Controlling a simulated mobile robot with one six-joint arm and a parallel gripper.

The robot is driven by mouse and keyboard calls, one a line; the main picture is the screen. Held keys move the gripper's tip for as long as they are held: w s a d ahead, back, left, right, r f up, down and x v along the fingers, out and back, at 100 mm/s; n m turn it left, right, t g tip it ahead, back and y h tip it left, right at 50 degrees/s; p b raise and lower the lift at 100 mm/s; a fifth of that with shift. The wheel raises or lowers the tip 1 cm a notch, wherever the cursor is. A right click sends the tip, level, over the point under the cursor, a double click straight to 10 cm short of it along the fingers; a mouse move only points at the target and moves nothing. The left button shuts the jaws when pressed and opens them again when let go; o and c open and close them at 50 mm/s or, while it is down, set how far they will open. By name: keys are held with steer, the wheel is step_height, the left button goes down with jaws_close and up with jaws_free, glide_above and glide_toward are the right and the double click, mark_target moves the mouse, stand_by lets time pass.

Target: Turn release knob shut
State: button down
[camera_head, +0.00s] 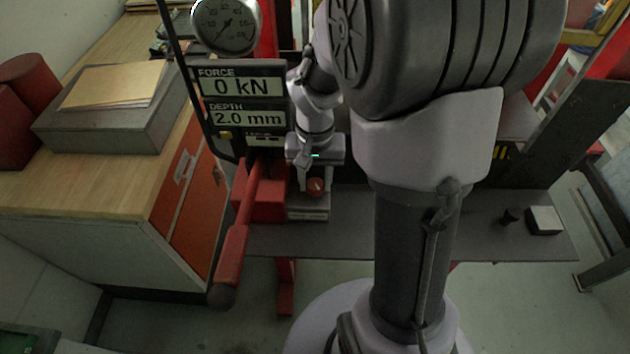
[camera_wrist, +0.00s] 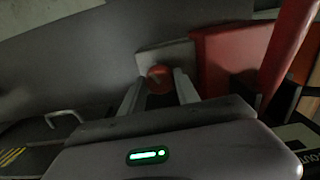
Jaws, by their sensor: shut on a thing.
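The release knob (camera_head: 315,186) is a small red round knob on a pale block at the front of the press. In the wrist view the knob (camera_wrist: 160,76) sits between the tips of my gripper (camera_wrist: 158,90). My gripper (camera_head: 314,178) reaches down to the knob from above and is shut on it. The knob's turn angle is too small and dark to read. The display (camera_head: 243,100) reads force 0 kN and depth 2.0 mm.
A red lever (camera_head: 236,250) slants down just left of the knob. A round gauge (camera_head: 227,26) is above the display. A wooden-topped cabinet (camera_head: 110,190) stands at left. The grey bench (camera_head: 480,225) holds a small dark peg (camera_head: 512,215) and a pale block (camera_head: 545,220) at right.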

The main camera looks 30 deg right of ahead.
mark_target(315, 183)
steer(key=m+b, duration=0.1)
steer(key=m, duration=0.4)
steer(key=shift+b, duration=0.3)
steer(key=shift+m, duration=0.4)
steer(key=c, duration=0.9)
jaws_free()
step_height(315, 183, up, 18)
steer(key=p, duration=0.5)
steer(key=shift+f+p, duration=0.25)
steer(key=shift+p, duration=0.1)
